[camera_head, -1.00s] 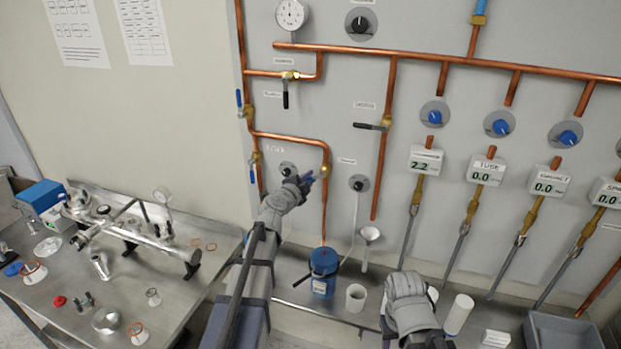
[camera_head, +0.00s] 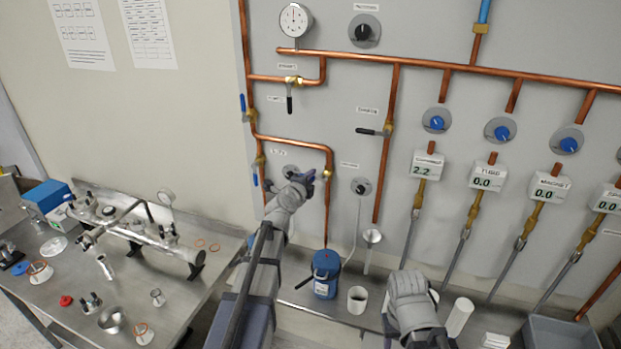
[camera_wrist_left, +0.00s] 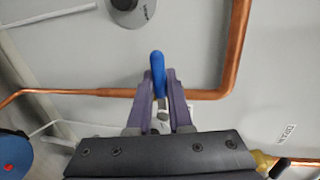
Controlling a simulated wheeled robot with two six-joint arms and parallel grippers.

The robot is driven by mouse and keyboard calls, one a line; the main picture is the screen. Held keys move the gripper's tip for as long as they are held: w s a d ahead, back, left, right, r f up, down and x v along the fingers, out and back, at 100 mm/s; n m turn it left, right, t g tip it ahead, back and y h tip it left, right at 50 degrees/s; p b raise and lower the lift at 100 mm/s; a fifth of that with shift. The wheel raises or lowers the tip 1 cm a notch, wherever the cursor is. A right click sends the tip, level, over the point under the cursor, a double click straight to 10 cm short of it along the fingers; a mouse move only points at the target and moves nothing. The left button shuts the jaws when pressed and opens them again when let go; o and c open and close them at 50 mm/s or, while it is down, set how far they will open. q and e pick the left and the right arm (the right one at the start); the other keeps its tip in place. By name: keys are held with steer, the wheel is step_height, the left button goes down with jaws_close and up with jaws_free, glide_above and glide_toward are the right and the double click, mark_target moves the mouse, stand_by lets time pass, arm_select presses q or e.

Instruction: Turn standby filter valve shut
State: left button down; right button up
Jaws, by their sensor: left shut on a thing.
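My left gripper (camera_head: 312,178) is in front of the panel, at a brass valve (camera_head: 328,172) on the copper pipe that bends down. In the left wrist view its two purple fingers (camera_wrist_left: 160,95) are shut on a blue valve handle (camera_wrist_left: 158,68), which stands up between them. The gripper hides most of this handle in the head view, and I cannot read a label that names the valve. My right gripper (camera_head: 410,295) is low at the right, over the bench; its fingertips cannot be made out.
Other valves with blue levers (camera_head: 255,178) and black levers (camera_head: 372,131) sit on nearby pipes. A blue flask (camera_head: 325,268) and a white cup (camera_head: 357,299) stand on the bench below.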

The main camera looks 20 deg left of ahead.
arm_select(q)
steer(key=c, duration=0.8)
jaws_free()
steer(key=shift+c, duration=0.2)
steer(key=s+r+p, duration=0.1)
steer(key=s, duration=0.6)
steer(key=shift+s+r, duration=0.25)
steer(key=shift+s, duration=0.05)
steer(key=shift+a, duration=0.15)
